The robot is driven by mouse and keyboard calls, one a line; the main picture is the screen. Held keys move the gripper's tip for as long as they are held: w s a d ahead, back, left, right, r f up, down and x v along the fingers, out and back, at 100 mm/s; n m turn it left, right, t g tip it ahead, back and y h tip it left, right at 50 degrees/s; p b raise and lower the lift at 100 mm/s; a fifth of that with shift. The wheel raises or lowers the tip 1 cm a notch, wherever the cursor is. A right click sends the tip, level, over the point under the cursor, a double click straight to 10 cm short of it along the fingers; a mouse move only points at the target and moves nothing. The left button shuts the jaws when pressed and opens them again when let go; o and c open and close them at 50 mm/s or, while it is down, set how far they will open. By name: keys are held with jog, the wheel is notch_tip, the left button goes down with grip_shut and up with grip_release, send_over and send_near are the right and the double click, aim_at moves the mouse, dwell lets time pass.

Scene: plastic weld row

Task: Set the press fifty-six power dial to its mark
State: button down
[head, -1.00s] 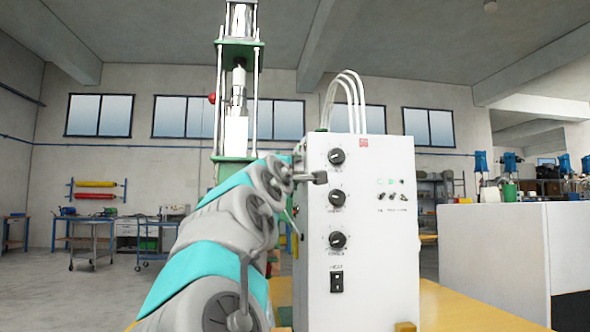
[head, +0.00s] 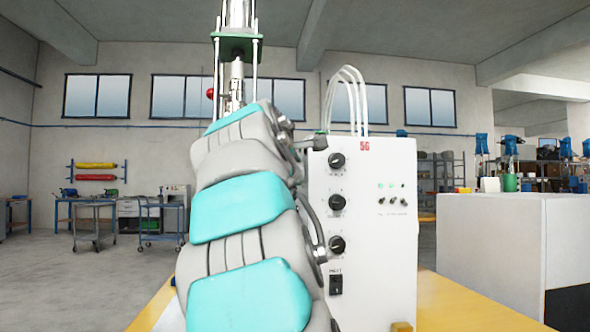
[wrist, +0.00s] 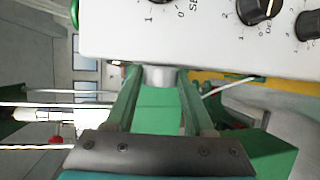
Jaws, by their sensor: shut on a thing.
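The white press control box (head: 375,240) has a red 56 label (head: 364,145) at its top and three black dials on its front: top (head: 337,160), middle (head: 337,202) and bottom (head: 337,245). My gripper (head: 316,142) is at the box's upper left edge, partly hidden by my arm. In the wrist view my gripper (wrist: 157,76) has its green fingers closed around a grey round part (wrist: 160,77) at the box's edge. I cannot tell whether this is the power dial. A black dial (wrist: 258,10) shows above right.
White hoses (head: 350,90) rise from the box top. The yellow bench (head: 455,308) carries the box. A white partition (head: 490,245) stands at right. Small switches (head: 392,200) are on the front.

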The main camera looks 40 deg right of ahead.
jog(key=shift+c, duration=1.4)
grip_release()
jog(key=shift+a, duration=0.1)
jog(key=v, duration=0.7)
jog(key=shift+s+a+b, duration=0.25)
jog(key=shift+b, duration=0.15)
jog(key=shift+w, duration=0.1)
